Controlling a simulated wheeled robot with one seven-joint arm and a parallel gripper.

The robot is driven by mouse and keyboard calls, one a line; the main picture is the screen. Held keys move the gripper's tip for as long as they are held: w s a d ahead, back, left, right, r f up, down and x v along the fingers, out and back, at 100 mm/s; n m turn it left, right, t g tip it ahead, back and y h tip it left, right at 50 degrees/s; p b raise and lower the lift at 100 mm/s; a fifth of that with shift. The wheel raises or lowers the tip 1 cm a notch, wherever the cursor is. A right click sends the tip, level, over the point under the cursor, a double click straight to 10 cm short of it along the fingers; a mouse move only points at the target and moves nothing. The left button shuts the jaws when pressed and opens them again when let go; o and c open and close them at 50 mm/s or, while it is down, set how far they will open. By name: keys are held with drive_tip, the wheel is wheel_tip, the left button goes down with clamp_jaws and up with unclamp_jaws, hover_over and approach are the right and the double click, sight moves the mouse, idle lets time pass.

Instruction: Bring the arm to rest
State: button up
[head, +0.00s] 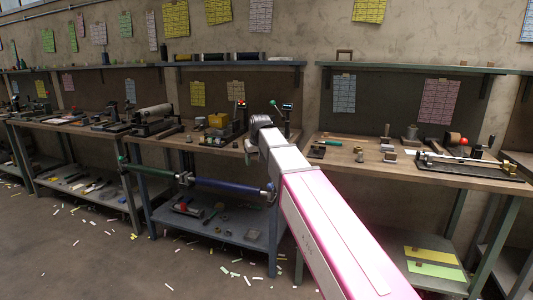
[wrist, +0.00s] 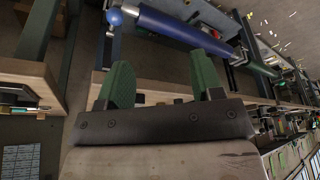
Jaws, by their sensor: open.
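My arm (head: 325,220) reaches out from the lower right of the head view toward the benches. Its dark end is near the middle bench, and the fingers are hidden there. In the wrist view my gripper (wrist: 163,78) shows two green fingers spread apart, with nothing between them.
The right bench (head: 350,158) holds small blocks and a roller device (head: 470,160). A lower shelf (head: 235,222) holds more items. The floor (head: 70,250) in front is open, with scattered paper scraps.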

drive_tip(key=s+d+f+m+g, duration=0.1)
drive_tip(key=s+d+f, duration=0.6)
drive_tip(key=f, duration=0.4)
drive_tip(key=s+d+f+m+g+h, duration=0.1)
drive_tip(key=s+d+f, duration=0.7)
drive_tip(key=f, duration=0.3)
drive_tip(key=s+d+f+m+g, duration=0.1)
drive_tip(key=s+d+f+m, duration=0.1)
drive_tip(key=s+d+f, duration=0.6)
wheel_tip(320, 180, down, 3)
drive_tip(key=shift+r, duration=0.1)
drive_tip(key=shift+d, duration=0.1)
